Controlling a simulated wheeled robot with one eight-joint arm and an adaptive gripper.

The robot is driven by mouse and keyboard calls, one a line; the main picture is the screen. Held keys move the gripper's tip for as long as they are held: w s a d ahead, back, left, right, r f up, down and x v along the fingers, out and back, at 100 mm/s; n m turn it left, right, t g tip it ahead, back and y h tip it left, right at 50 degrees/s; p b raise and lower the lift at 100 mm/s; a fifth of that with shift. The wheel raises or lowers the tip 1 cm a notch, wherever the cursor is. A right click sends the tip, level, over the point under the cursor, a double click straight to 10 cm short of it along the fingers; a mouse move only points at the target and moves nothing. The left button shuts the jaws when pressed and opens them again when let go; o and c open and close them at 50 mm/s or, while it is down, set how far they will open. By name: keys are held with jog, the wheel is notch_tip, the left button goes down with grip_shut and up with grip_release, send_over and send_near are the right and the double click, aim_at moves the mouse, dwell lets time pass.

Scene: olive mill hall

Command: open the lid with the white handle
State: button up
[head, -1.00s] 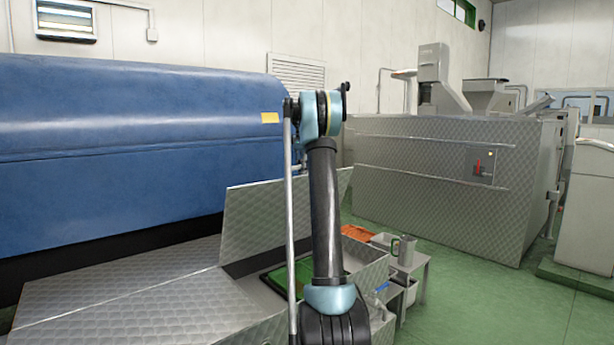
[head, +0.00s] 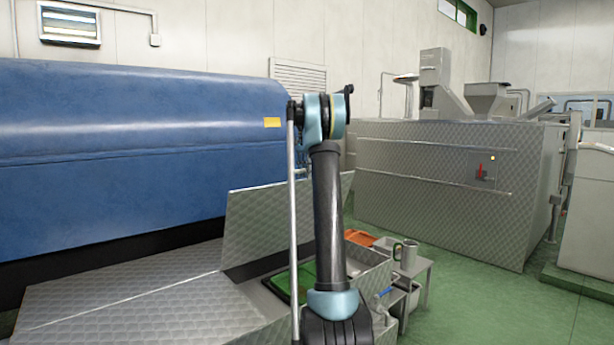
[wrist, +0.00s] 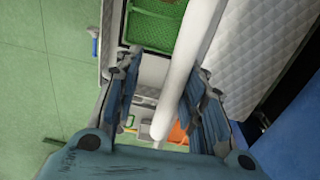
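A quilted metal lid (head: 285,222) stands raised at an angle beside an open bin holding a green crate (head: 288,283). The crate also shows in the wrist view (wrist: 155,25). In the wrist view a thick white bar (wrist: 192,62), which looks like the white handle, runs from the top edge down between my fingers. My gripper (wrist: 165,75) is open, one finger on each side of the bar. I cannot tell whether either finger touches it.
A big blue machine (head: 130,150) fills the left, with a flat quilted cover (head: 130,292) in front. A small table with a metal jug (head: 406,254) stands right of the bin. A large quilted metal housing (head: 430,195) stands behind. Green floor (head: 480,300) is free at right.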

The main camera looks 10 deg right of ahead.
notch_tip(320, 180, up, 12)
jog(key=shift+w+a, duration=0.15)
jog(key=shift+w, duration=0.25)
jog(key=shift+f, duration=0.1)
jog(key=shift+c, duration=0.2)
